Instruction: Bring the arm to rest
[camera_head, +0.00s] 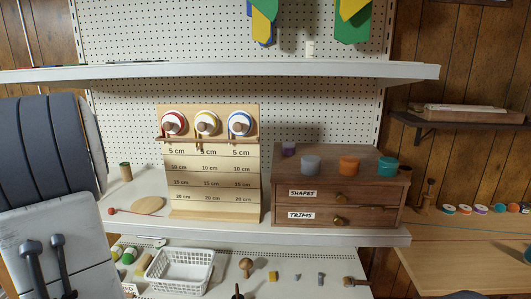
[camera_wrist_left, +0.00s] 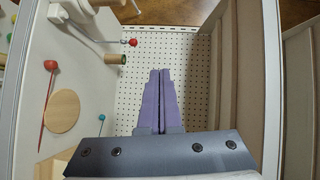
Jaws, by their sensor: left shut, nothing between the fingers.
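My left gripper (camera_wrist_left: 160,73) shows in the left wrist view. Its two purple fingers lie side by side, shut with nothing between them. They are seen against a white pegboard panel (camera_wrist_left: 190,75), and I cannot tell how far the tips are from it. I do not make out the left gripper in the head view. My right gripper is in neither view.
A wooden measuring stand (camera_head: 212,208) with three ribbon spools and a two-drawer wooden box (camera_head: 375,217) stand on the white shelf (camera_head: 245,232). A white basket (camera_head: 180,271) sits below. A red-headed pin (camera_wrist_left: 50,66) and wooden disc (camera_wrist_left: 62,112) lie left of the gripper.

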